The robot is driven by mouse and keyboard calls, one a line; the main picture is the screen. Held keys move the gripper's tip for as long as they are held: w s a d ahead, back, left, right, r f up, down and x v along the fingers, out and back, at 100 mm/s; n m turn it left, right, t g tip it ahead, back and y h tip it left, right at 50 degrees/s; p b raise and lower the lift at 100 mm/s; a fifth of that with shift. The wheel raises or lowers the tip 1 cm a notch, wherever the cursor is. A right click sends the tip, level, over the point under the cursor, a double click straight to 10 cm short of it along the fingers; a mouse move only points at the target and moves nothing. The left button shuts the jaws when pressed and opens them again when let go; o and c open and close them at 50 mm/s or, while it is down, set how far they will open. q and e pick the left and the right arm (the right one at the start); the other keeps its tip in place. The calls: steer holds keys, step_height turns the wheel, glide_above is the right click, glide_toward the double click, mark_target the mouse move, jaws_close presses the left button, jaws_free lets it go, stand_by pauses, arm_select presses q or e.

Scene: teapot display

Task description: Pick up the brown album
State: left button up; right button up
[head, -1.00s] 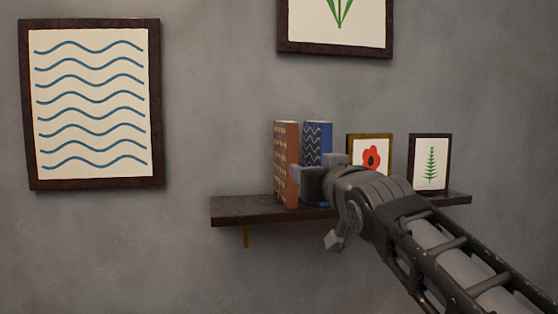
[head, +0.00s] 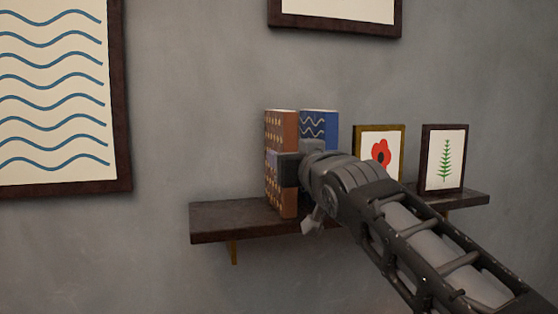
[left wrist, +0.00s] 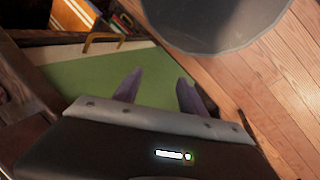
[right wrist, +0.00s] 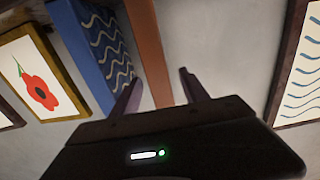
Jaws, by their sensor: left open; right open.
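The brown album (head: 281,130) stands upright on the wall shelf (head: 225,220), left of a blue album with wavy lines (head: 319,124). My right gripper (head: 277,162) is open at the brown album, its hand covering part of the spine. In the right wrist view the brown album (right wrist: 147,45) runs down between the two spread fingers of my right gripper (right wrist: 159,75); I cannot tell whether they touch it. The blue album (right wrist: 100,45) is just left of it. My left gripper (left wrist: 158,77) is open and empty, away from the shelf over a green surface.
A poppy picture (head: 380,150) and a fern picture (head: 444,160) stand on the shelf to the right. A wave picture (head: 55,90) hangs on the left wall. The shelf's left end is bare. Below my left gripper are a green surface (left wrist: 90,85) and wooden floor (left wrist: 270,75).

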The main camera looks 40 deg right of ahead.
steer(key=p+x, duration=0.1)
steer(key=x, duration=0.1)
steer(key=shift+w+d, duration=0.15)
steer(key=shift+w, duration=0.15)
steer(key=p+x, duration=0.3)
steer(key=x, duration=0.2)
steer(key=shift+w, duration=0.1)
stand_by(0.6)
jaws_close()
stand_by(0.4)
